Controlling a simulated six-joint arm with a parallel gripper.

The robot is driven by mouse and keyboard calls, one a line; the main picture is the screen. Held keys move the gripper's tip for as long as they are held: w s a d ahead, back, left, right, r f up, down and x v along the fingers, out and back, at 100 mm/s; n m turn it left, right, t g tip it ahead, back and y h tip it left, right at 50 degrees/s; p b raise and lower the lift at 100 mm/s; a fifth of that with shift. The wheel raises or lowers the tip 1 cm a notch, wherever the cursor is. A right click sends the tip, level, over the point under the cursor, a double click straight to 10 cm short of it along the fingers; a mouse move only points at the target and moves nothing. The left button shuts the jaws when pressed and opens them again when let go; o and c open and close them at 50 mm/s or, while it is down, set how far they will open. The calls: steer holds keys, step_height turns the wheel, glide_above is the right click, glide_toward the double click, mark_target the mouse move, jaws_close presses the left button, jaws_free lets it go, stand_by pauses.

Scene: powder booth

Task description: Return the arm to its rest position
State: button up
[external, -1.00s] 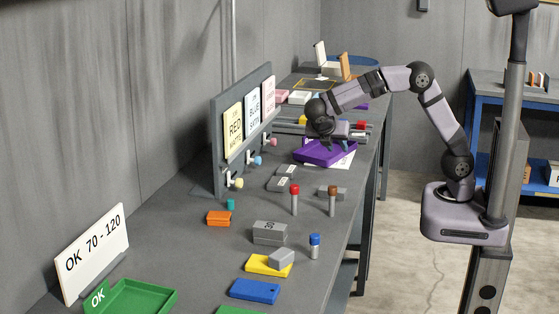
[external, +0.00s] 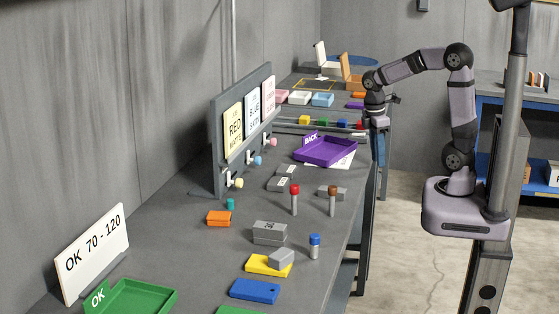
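My gripper (external: 377,150) points straight down at the right edge of the grey bench (external: 200,262), to the right of the purple tray. It is small and dark here, and I cannot make out whether its fingers are apart. No object shows clearly in it. My arm arches from its base at the right, with the elbow high and the forearm reaching left. The purple tray (external: 325,151), with a tag reading BACK, lies on the bench, partly over a white sheet (external: 345,160), apart from my gripper.
A panel (external: 243,130) with coloured cards stands along the wall side. Upright pieces with red (external: 295,189), brown (external: 333,190) and blue (external: 315,239) caps stand on the bench. Grey blocks, coloured plates and a green tray (external: 140,298) lie nearer. The air above the bench is clear.

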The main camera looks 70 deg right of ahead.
steer(key=s+a+f+m+t+b, duration=0.1)
steer(key=s+a+f+m+b, duration=0.15)
steer(key=a+f, duration=0.5)
steer(key=s+a+f+m+b, duration=0.2)
steer(key=a+f+m+b, duration=0.1)
steer(key=a+f, duration=0.4)
step_height(320, 180, up, 13)
steer(key=d+p, duration=0.1)
steer(key=p, duration=1.2)
steer(key=shift+w+y, duration=0.3)
